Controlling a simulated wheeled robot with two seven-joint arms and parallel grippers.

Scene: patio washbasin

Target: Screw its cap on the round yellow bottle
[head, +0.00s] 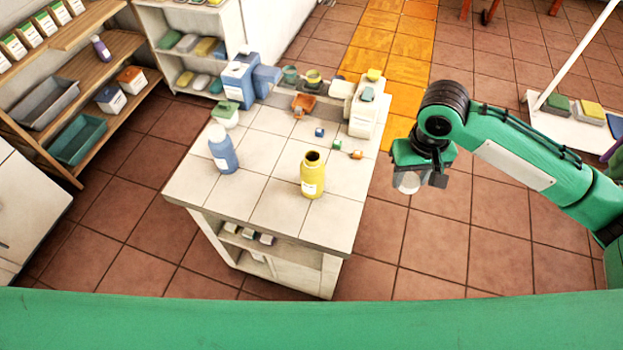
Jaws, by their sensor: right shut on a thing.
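The round yellow bottle (313,176) stands upright on the white tiled counter (258,180), near its front right. Its dark mouth is open and no cap sits on it. My right gripper (408,183) hangs off to the right of the counter, over the floor, pointing down. It is shut on a pale whitish round thing (406,184), which looks like a cap. It is apart from the bottle, to the right of it. My left gripper is not in view.
A blue bottle with a white cap (222,150) stands left on the counter. A white jug (367,108), small blue and orange cubes (336,144) and a large blue container (240,80) stand towards the back. Counter space around the yellow bottle is clear.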

